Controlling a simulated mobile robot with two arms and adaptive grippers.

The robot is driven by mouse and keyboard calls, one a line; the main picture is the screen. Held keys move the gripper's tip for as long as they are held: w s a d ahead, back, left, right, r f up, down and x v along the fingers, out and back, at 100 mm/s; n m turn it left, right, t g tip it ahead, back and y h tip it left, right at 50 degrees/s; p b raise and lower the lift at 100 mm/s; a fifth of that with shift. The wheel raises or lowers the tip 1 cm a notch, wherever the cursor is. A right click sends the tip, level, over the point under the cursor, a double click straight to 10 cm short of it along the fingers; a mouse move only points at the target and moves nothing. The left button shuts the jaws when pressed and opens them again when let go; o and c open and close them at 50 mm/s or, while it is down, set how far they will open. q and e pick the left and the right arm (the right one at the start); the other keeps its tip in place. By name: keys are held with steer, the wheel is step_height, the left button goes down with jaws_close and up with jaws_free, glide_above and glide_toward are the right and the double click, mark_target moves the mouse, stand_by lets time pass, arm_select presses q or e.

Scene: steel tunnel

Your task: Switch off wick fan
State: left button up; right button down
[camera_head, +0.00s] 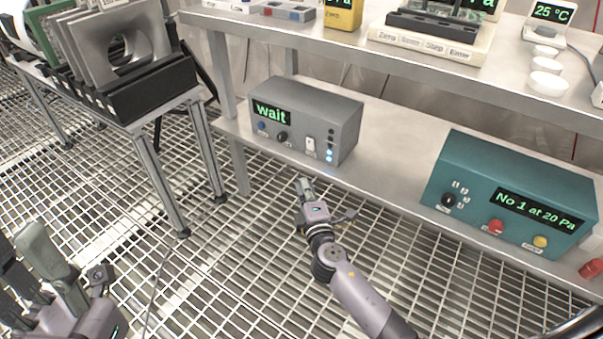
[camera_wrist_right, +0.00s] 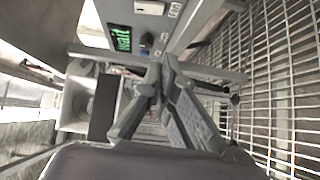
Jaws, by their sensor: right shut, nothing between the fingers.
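A grey control box (camera_head: 340,118) on the lower shelf has a green "wait" display (camera_head: 271,114), a blue button (camera_head: 262,126), a black knob (camera_head: 282,136), a white rocker switch (camera_head: 310,147) and a column of small lights, the lower ones lit. I cannot read which device is the wick fan. My right gripper (camera_head: 304,184) is shut and empty, below and in front of the box's right part, apart from it. In the right wrist view its fingertips (camera_wrist_right: 165,66) meet, with the box's panel (camera_wrist_right: 183,22) beyond. My left gripper (camera_head: 32,262) is open and empty at lower left.
A teal box (camera_head: 470,165) reading "No 1 at 20 Pa" stands to the right on the shelf (camera_head: 390,170). A metal-legged table (camera_head: 160,170) with a black rack stands left. Open grating floor lies in front.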

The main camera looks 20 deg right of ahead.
steer(key=shift+s+a, duration=0.1)
steer(key=shift+s, duration=0.9)
